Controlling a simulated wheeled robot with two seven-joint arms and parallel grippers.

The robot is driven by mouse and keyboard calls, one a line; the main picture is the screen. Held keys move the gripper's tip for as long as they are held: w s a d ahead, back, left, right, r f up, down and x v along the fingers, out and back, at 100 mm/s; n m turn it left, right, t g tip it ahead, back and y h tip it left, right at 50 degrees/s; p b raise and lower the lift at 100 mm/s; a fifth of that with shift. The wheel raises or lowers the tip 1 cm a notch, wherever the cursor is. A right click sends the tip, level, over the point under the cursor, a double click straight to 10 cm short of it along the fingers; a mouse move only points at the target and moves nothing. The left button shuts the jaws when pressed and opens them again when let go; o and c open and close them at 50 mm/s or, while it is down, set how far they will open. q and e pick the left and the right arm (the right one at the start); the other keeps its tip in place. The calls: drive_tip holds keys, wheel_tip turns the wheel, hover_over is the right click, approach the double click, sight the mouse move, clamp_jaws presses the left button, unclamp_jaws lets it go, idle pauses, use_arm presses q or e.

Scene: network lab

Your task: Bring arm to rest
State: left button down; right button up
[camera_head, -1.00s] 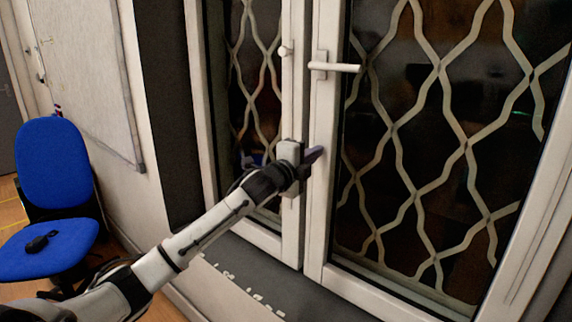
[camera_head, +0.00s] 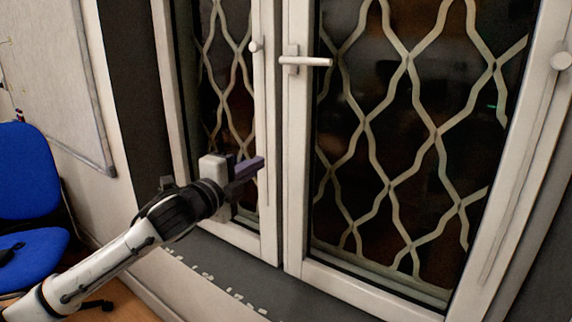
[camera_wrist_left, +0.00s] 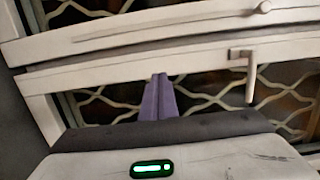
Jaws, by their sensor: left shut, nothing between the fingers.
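My left arm comes in from the lower left of the head view. Its gripper (camera_head: 250,168) is in front of the left window pane, with the purple fingers shut together and nothing between them. In the left wrist view the shut fingers (camera_wrist_left: 159,98) point toward the window frame. I cannot tell the exact gap between the fingertips and the window. My right gripper is not in view.
A white double window (camera_head: 296,180) with a metal lattice behind the glass fills the right. Its handle (camera_head: 306,61) sticks out to the right. A dark sill (camera_head: 215,255) runs below. A blue chair (camera_head: 28,175) stands left, beneath a wall board (camera_head: 60,75).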

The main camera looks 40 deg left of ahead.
use_arm(q)
drive_tip(key=s+d+f+n+g+h, duration=0.1)
drive_tip(key=s+d+f+n+g, duration=0.15)
drive_tip(key=f, duration=0.65)
drive_tip(key=s+d+f+n+g, duration=0.1)
drive_tip(key=s+d+f+n, duration=0.15)
drive_tip(key=f, duration=0.75)
drive_tip(key=s+d+f+n+g+h, duration=0.15)
drive_tip(key=d+f, duration=0.25)
drive_tip(key=f, duration=0.5)
drive_tip(key=s+d+f+n+g+h, duration=0.3)
drive_tip(key=s+d+f+n, duration=0.4)
drive_tip(key=s+d+f, duration=1.2)
drive_tip(key=shift+s+d+g, duration=0.5)
drive_tip(key=shift+d+g, duration=0.1)
drive_tip(key=shift+d, duration=0.2)
drive_tip(key=shift+n, duration=0.25)
